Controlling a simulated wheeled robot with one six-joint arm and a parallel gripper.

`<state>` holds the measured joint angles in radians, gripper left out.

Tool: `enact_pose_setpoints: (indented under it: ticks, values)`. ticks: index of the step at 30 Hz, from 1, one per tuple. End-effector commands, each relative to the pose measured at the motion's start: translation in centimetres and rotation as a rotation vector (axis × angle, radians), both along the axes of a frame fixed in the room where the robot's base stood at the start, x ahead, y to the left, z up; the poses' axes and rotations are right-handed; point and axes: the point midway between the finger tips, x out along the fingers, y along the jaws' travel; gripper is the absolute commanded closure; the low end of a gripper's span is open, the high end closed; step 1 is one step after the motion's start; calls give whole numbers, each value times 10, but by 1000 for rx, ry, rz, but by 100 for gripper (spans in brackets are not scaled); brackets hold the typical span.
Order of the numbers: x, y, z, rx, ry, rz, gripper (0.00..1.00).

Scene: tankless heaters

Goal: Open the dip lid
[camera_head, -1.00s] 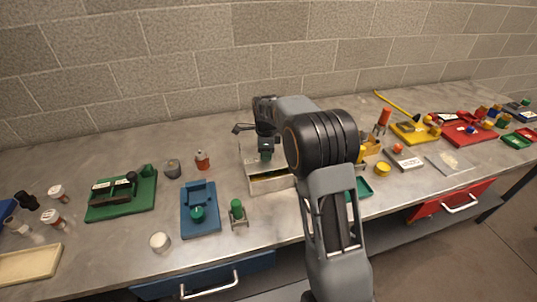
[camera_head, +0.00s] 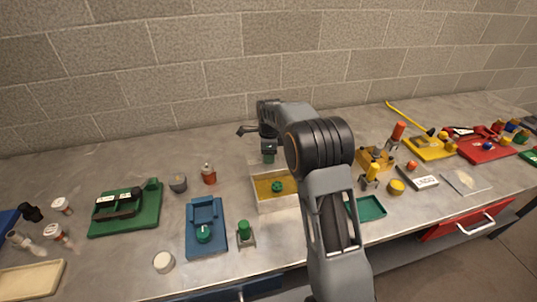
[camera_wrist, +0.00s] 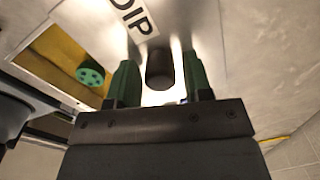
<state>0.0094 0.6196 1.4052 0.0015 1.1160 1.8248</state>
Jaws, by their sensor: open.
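The dip lid (camera_wrist: 185,25) is a light metal plate with a "DIP" label and a dark round knob (camera_wrist: 160,70), seen in the wrist view. My gripper (camera_wrist: 160,77) is open, its two green fingers on either side of the knob, with small gaps showing. The dip box (camera_head: 283,206) is a pale box in the head view. Its front part is uncovered, showing a yellow inside with a green round piece (camera_head: 277,186); this piece also shows in the wrist view (camera_wrist: 90,73). My arm hides much of the lid and the box's right side in the head view.
A blue fixture (camera_head: 206,240) and a small green-topped piece (camera_head: 245,233) stand left of the box. A red-topped bottle (camera_head: 209,175) and a grey cup (camera_head: 178,184) are behind them. A green tray (camera_head: 369,208) and a yellow block (camera_head: 374,159) lie to the right.

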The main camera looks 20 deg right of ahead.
Motion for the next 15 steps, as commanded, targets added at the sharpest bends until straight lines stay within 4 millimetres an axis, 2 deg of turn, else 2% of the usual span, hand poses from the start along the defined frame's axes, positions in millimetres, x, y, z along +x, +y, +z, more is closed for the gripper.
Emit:
enact_pose_setpoints:
  ticks: [3, 10, 15]
  values:
    - [0, -1, 0, -1, 0, -2, 46]
    - [0, 0, 1, -1, 0, 0, 46]
    - [1, 0, 17, -1, -4, 1, 46]
